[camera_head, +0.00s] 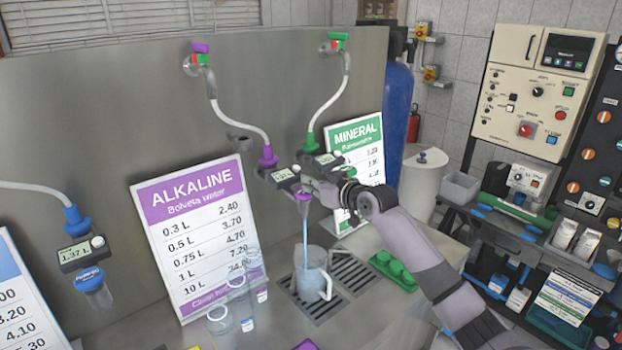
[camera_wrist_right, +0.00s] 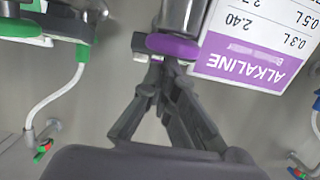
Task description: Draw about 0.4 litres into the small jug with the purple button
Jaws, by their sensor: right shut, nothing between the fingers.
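The small jug (camera_head: 311,284) stands upright on a drain grate, its handle to the right. A thin bluish stream (camera_head: 305,233) falls into it from the purple nozzle (camera_head: 304,196) of the alkaline dispenser (camera_head: 285,177). The water level inside is hard to read. My right gripper (camera_head: 304,181) is shut and empty, its tips at the dispenser's front just above the nozzle. In the right wrist view its tips (camera_wrist_right: 160,66) are up against the dispenser beside a purple part (camera_wrist_right: 172,46). The purple button is not clearly visible behind the fingers. My left gripper is out of view.
The alkaline price board (camera_head: 200,232) stands left of the jug, with clear bottles (camera_head: 240,300) before it. The mineral board (camera_head: 356,160) stands behind my right arm. A green tray (camera_head: 392,268) lies right of the grates. A blue-nozzle dispenser (camera_head: 82,255) hangs at left.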

